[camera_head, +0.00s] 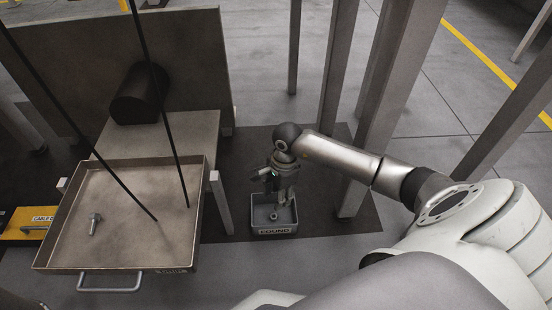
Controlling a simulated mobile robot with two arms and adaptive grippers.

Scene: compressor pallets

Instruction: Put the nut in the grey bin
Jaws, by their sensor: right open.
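The grey bin (275,230), labelled "FOUND", stands on the dark floor area right of the tray. My right gripper (281,199) points down over the bin, with its jaws open. A small dark piece (273,215) shows inside the bin just below the fingers; it may be the nut, but it is too small to be sure. It looks apart from the fingers. The gripper hides the back part of the bin. My left gripper is not in view.
A shallow metal tray (128,262) with a front handle stands at the left, holding a bolt (95,223). Two thin dark rods slant over it. A yellow case (28,224) lies left of it. Metal posts (338,75) stand behind the bin.

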